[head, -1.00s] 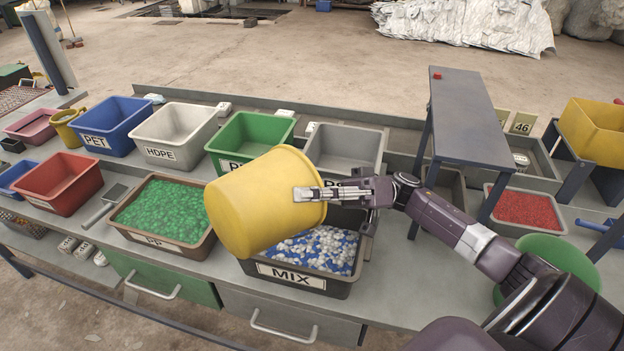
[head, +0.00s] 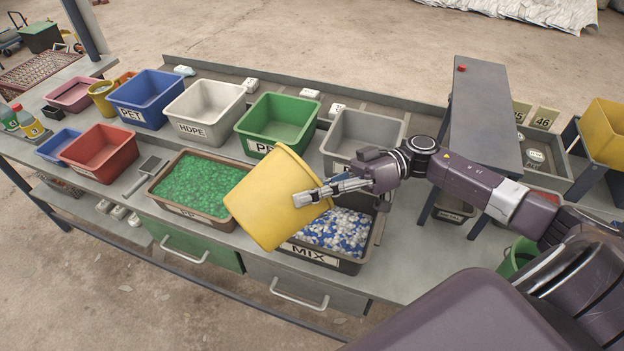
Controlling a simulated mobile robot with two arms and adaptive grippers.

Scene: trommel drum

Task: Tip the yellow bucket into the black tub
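The yellow bucket (head: 272,200) is tilted in the air, in front of the left part of the black tub and the right end of the brown tray. Its mouth is turned away from view, so I cannot see inside it. The black tub (head: 325,259), labelled MIX, stands on the bench with blue and white pellets (head: 338,230) in it. Its left part is hidden by the bucket. My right gripper (head: 312,195) is shut on the bucket at its right side, with the fingers lying against the yellow wall. My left gripper is out of view.
A brown tray of green pellets (head: 194,186) stands left of the tub. Blue, white, green and grey bins (head: 365,137) line the back. A red bin (head: 100,152) is at the left. A raised grey shelf (head: 485,115) stands at the right, close to my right arm.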

